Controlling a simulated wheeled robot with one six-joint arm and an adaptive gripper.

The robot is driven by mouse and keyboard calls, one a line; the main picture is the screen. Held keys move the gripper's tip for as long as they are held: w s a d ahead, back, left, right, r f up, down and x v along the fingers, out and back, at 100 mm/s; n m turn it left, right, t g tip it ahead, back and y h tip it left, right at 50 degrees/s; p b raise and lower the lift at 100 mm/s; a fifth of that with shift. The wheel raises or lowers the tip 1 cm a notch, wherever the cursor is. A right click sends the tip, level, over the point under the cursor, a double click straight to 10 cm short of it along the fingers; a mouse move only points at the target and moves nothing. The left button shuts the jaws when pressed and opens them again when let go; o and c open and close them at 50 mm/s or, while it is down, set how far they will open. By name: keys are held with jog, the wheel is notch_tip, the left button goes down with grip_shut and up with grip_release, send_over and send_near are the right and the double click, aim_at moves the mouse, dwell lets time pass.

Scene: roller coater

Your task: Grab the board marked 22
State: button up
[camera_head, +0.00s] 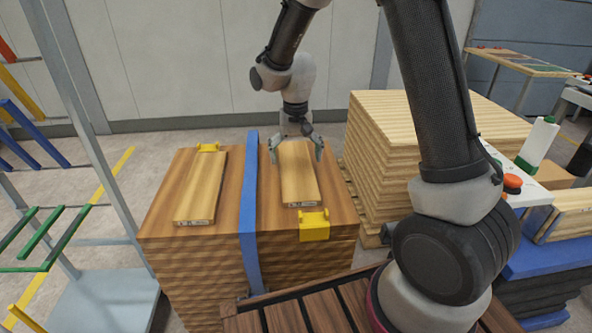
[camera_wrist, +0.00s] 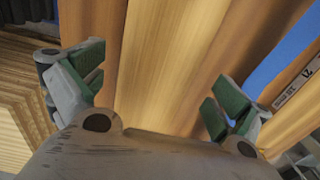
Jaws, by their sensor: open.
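Two light wooden boards lie on the banded wooden stack in the head view, a left board (camera_head: 203,188) and a right board (camera_head: 298,172). Each has a small label on its near end, too small to read there. My gripper (camera_head: 296,150) is open around the far end of the right board, one finger beside each long edge. In the wrist view the open fingers (camera_wrist: 155,85) straddle pale wood (camera_wrist: 165,65), with no clear contact. A white label (camera_wrist: 300,80) at the right edge there is cut off and hard to read.
A blue strap (camera_head: 250,205) runs over the stack between the boards. A lighter wood stack (camera_head: 375,150) stands close on the right, a metal rack (camera_head: 90,140) on the left.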

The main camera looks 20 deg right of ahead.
aim_at(296, 169)
notch_tip(296, 169, down, 3)
jog(key=shift+r, duration=0.3)
jog(key=c, duration=1.1)
